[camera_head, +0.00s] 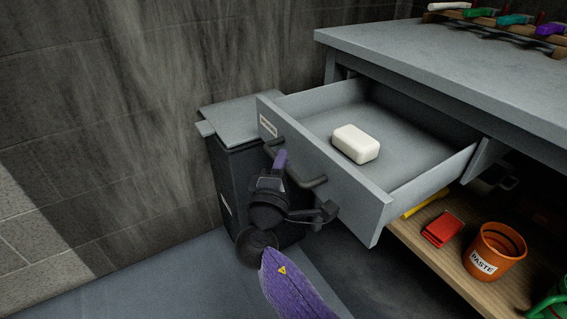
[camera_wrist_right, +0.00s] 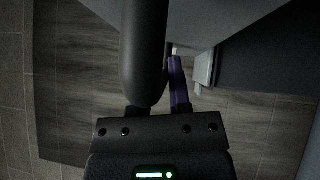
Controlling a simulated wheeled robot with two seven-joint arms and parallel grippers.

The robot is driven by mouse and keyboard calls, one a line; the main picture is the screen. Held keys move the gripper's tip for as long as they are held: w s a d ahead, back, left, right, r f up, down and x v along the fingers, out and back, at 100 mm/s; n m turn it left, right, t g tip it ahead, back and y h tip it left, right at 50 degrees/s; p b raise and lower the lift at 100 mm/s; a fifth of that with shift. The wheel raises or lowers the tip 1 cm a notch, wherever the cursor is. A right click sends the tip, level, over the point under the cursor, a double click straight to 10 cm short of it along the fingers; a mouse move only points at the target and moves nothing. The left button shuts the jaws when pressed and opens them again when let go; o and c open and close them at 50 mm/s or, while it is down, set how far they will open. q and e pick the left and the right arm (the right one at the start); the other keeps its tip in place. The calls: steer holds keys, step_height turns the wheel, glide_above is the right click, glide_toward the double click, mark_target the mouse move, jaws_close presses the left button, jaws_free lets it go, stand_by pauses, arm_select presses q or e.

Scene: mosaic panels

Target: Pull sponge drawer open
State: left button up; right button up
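The grey drawer (camera_head: 373,204) is pulled well out from under the grey worktop. A white sponge (camera_head: 356,143) lies inside it. A dark bar handle (camera_head: 313,183) is on the drawer's front, and a dark bar (camera_wrist_right: 145,45) fills the middle of the right wrist view. My right gripper (camera_head: 281,163) is at the handle, with one purple finger (camera_wrist_right: 178,83) close against the bar. The other finger is mostly hidden, but the gripper looks shut on the handle. My left gripper is out of view.
A dark bin (camera_head: 225,175) with a grey lid stands left of the drawer, close to my right gripper. An orange bucket (camera_head: 497,252) and a red item (camera_head: 443,229) sit on the wooden shelf below. A rack of coloured tools (camera_head: 500,24) stands on the worktop (camera_head: 420,55).

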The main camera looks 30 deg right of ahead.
steer(key=o, duration=0.3)
arm_select(q)
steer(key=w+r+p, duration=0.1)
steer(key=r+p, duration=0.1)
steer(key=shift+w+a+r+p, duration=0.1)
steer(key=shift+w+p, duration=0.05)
steer(key=shift+p, duration=0.2)
arm_select(e)
steer(key=shift+o, duration=0.2)
steer(key=v, duration=1)
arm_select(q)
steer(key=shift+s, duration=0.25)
